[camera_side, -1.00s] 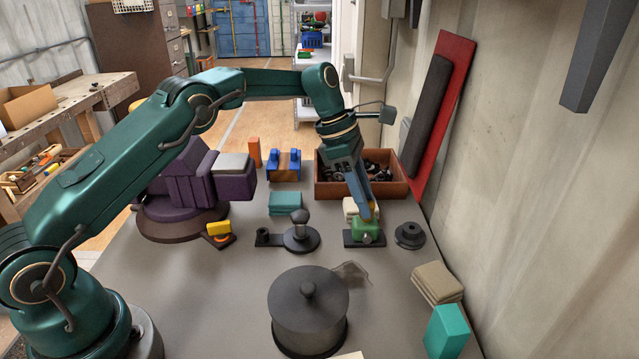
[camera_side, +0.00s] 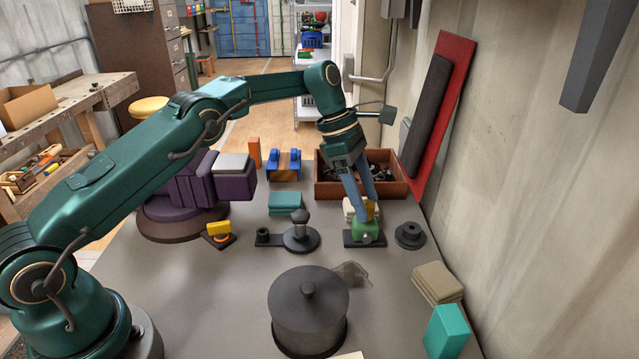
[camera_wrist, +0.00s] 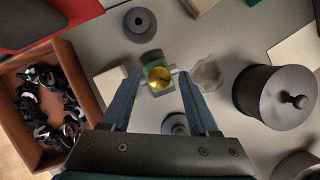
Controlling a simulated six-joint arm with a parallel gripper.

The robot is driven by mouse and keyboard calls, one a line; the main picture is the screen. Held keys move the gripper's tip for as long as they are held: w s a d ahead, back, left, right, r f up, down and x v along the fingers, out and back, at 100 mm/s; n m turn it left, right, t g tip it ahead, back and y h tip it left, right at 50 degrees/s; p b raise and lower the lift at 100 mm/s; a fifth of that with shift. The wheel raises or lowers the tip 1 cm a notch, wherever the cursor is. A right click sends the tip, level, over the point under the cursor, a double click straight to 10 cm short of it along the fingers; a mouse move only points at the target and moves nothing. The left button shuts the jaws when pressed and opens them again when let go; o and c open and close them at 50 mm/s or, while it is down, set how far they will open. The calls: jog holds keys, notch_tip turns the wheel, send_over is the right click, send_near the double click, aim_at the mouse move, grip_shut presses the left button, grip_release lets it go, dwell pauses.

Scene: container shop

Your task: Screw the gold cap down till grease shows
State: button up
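The gold cap (camera_wrist: 159,77) sits on top of a green body (camera_wrist: 157,89) on a dark base plate in the wrist view. In the side view the green body (camera_side: 367,230) stands on the table with a bit of the cap (camera_side: 370,211) showing. My gripper (camera_wrist: 160,75) points down over it, with one finger on each side of the cap. Gaps show between the fingertips and the cap, so the gripper looks open. I see no grease at the cap's edge. The side view hides most of the cap behind the fingers.
A brown bin (camera_side: 395,188) of dark parts stands behind, near the wall. A black flanged disc (camera_side: 410,235) is right of the green body. A dark lidded pot (camera_side: 308,300) and a clear crumpled piece (camera_side: 352,274) lie toward the front. A black stand (camera_side: 300,238) is to the left.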

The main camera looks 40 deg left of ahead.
dwell(0.3)
jog(key=shift+v, duration=1.45)
jog(key=shift+a+r, duration=0.1)
jog(key=shift+a, duration=0.15)
jog(key=s+a, duration=0.4)
jog(key=a, duration=0.6)
jog(key=shift+a, duration=0.4)
